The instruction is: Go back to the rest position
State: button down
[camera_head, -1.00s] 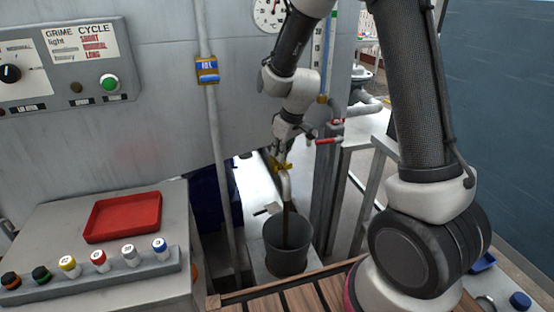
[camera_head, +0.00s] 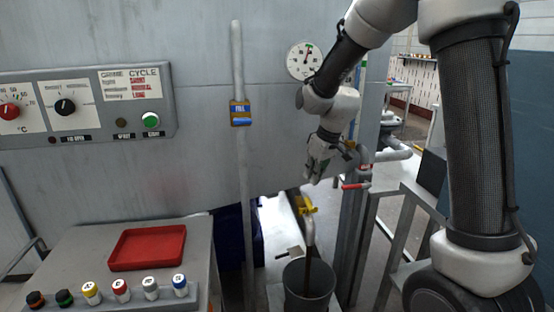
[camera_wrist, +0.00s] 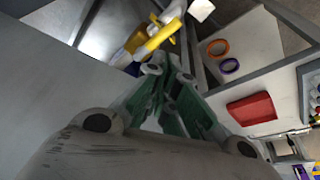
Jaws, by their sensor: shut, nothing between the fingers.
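My gripper (camera_head: 312,178) hangs in front of the grey machine wall, a little above the yellow valve handle (camera_head: 306,204). Its fingers are shut and empty, and a gap separates them from the handle. In the wrist view my fingertips (camera_wrist: 166,70) are close together, with the yellow handle (camera_wrist: 160,36) beyond them. Below the handle a pale spout (camera_head: 309,232) points down, with a dark stream under it running into a dark grey bucket (camera_head: 292,290).
A red-handled valve (camera_head: 356,186) is close to the right of my gripper. A vertical pipe (camera_head: 246,190) stands to the left. A red tray (camera_head: 147,248) and several coloured-cap bottles (camera_head: 121,290) are on the bench at lower left. A control panel (camera_head: 85,105) is on the wall.

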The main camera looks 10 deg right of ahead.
jog(key=s+d+r+m, duration=0.2)
jog(key=s+d+r, duration=0.2)
jog(key=s, duration=0.6)
jog(key=s+d+r+m+t+h, duration=0.1)
jog(key=s+d+r, duration=0.3)
jog(key=s, duration=0.5)
jog(key=s+d+r+m, duration=0.3)
jog(key=s+d+r, duration=0.1)
jog(key=s, duration=0.6)
jog(key=shift+s+d+r+h, duration=0.2)
jog(key=shift+s+r+h, duration=0.2)
jog(key=shift+r, duration=0.25)
